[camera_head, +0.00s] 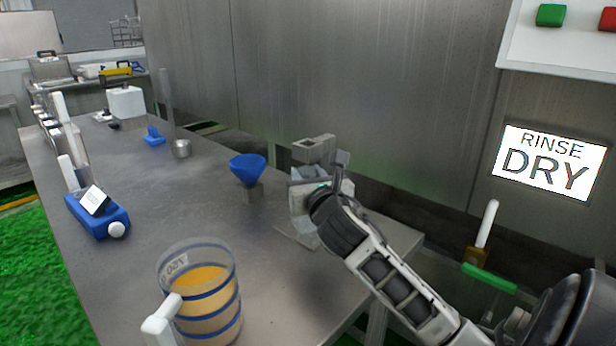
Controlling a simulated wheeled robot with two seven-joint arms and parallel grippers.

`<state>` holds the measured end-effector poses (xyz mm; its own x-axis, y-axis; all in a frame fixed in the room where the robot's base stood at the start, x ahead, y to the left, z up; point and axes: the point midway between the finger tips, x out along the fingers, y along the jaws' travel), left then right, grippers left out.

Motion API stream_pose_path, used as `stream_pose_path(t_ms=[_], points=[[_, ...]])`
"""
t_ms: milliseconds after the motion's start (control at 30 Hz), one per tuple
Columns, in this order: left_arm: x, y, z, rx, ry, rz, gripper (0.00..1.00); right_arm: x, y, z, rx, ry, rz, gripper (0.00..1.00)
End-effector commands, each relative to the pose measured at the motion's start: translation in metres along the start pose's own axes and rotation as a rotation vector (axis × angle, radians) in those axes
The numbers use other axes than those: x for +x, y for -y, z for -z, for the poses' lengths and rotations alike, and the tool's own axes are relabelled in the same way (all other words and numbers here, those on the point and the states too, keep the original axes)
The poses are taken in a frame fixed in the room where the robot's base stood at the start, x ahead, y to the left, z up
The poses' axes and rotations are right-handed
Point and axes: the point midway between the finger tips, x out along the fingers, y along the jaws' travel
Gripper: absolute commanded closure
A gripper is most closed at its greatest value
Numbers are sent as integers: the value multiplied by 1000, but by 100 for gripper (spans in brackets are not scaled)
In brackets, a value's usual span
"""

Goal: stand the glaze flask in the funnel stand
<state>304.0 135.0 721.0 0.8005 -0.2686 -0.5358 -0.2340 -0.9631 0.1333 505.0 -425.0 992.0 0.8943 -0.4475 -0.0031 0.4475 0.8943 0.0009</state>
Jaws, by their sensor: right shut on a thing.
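My right gripper (322,192) is over the right part of the metal table, shut on a pale, partly see-through piece (341,160) that I take for the glaze flask. My own wrist hides most of it, so its tilt is unclear. A grey block-like fixture (314,148) shows right behind the gripper. I cannot tell whether they touch. I cannot tell for sure which of these is the funnel stand. My left gripper is not in view.
A clear, blue-banded vessel of orange liquid (208,300) stands at the table's front. A blue tool with a white knob (98,215) lies at the left edge. A metal cup (181,148) and a white box (126,102) are farther back. The table's middle is clear. A metal wall rises behind.

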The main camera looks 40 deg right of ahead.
Motion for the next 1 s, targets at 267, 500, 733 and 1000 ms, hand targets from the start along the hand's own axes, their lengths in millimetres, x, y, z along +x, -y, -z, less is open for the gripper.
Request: stream_pose_path(t_ms=[267,500,733,1000], points=[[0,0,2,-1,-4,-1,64,0,0,0,-1,3,0,100],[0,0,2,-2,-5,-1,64,0,0,1,-1,2,0,59],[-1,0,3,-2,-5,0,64,-5,0,-1,-2,2,-1,59],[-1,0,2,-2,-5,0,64,-57,0,0,-3,0,-3,59]])
